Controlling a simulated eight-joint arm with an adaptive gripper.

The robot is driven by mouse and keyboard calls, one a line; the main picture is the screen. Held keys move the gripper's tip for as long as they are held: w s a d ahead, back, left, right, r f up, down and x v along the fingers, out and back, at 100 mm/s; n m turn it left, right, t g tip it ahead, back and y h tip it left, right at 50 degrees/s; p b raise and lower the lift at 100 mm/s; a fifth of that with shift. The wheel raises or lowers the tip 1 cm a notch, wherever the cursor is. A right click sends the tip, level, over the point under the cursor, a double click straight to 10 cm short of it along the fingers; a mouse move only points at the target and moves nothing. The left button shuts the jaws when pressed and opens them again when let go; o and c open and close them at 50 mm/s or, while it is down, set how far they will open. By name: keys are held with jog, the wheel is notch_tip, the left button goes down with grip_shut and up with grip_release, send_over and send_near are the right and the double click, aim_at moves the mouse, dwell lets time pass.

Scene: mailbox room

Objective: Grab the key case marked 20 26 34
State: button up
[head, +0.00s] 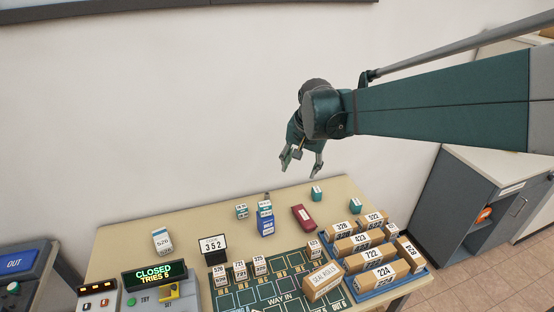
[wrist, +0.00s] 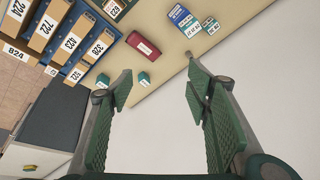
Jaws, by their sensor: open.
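My gripper (head: 302,165) is open and empty, high above the back of the table. In the wrist view my gripper (wrist: 158,78) has its two pads wide apart with nothing between them. A small teal and white case (head: 242,212) with number labels stands at the back of the table; a blue case (head: 266,222) stands to its right. In the wrist view the labelled teal case (wrist: 210,25) and the blue case (wrist: 181,17) are near the top. Two more small teal cases (head: 316,193) (head: 355,205) stand further right. I cannot read 20 26 34 on any.
A dark red case (head: 303,217) lies among the small cases. Numbered cartons (head: 372,252) fill a blue tray at the right. The table's back left (head: 200,215) is clear.

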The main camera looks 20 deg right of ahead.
jog(key=w+d+f+m+g, duration=0.1)
jog(key=w+d+f+m, duration=0.3)
jog(key=w, duration=0.5)
jog(key=m+g, duration=0.3)
jog(key=m, duration=0.3)
send_over(317, 189)
jog(key=shift+y, duration=0.3)
jog(key=f, duration=2.5)
jog(key=shift+s+a, duration=0.15)
jog(key=shift+a, duration=0.25)
jog(key=shift+d+f+m, duration=0.25)
jog(key=shift+f+m, duration=0.05)
jog(key=shift+f, duration=0.25)
jog(key=shift+f, duration=1.25)
jog(key=shift+f, duration=0.15)
jog(key=shift+d+f, duration=0.15)
jog(key=shift+f, duration=2.3)
